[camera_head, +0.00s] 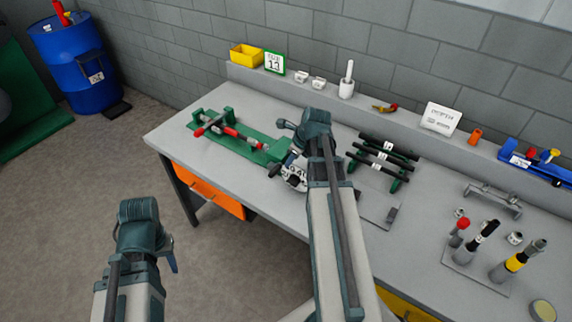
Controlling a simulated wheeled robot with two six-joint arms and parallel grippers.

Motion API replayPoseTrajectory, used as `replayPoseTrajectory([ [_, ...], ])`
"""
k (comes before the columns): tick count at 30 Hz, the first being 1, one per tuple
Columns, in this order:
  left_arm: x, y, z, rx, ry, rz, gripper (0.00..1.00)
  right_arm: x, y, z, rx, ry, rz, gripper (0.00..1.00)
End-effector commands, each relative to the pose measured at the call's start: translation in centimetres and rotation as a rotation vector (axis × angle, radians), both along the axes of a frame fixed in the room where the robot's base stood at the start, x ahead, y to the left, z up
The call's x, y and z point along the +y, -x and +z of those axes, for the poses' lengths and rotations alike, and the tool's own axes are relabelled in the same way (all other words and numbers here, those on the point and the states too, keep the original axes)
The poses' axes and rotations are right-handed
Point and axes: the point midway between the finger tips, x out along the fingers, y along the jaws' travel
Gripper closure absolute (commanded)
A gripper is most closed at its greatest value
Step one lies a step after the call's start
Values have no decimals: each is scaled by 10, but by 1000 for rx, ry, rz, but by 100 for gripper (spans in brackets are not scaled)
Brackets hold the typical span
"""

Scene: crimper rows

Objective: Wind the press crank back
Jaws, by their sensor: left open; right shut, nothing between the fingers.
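The press (250,151) is a long green bed on the left part of the grey workbench, with green uprights and a steel screw with red parts. A red bar (201,132) at its left end looks like the crank; its exact turn is hard to tell. My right arm reaches over the bench and hides the right end of the press. My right gripper (277,168) is beside that end, shut and empty, partly hidden by its own wrist. My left gripper (171,257) is open and empty, low over the floor in front of the bench, apart from the press.
A rack of black bars (384,157) stands right of my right arm. Several crimper-like tools (486,236) stand farther right on a plate. A yellow bin (246,55) and small items line the back ledge. A blue drum (75,62) stands on the floor at left.

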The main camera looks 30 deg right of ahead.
Motion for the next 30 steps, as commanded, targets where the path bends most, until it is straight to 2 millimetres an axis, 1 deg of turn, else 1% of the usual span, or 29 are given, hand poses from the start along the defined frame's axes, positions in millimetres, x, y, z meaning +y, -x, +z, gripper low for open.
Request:
replayPoseTrajectory([
  [1, 0, 0, -8, 0, 0, 1, 57, 0, -2, -8, 0, 0, 1, 100],
  [5, 0, 0, -22, 0, 1, 1, 57, 2, -7, -22, 0, 1, 2, 100],
  [15, 0, 0, -70, -1, 1, 2, 57, 8, -24, -70, 1, 1, 3, 100],
  [18, 0, 0, -81, -1, 1, 2, 57, 10, -28, -81, 1, 1, 3, 100],
  [22, 0, 0, -87, -1, 1, 2, 57, 11, -31, -87, 1, 1, 2, 100],
  [30, 0, 0, -86, -1, 1, 2, 57, 12, -32, -86, 1, 1, 2, 100],
])
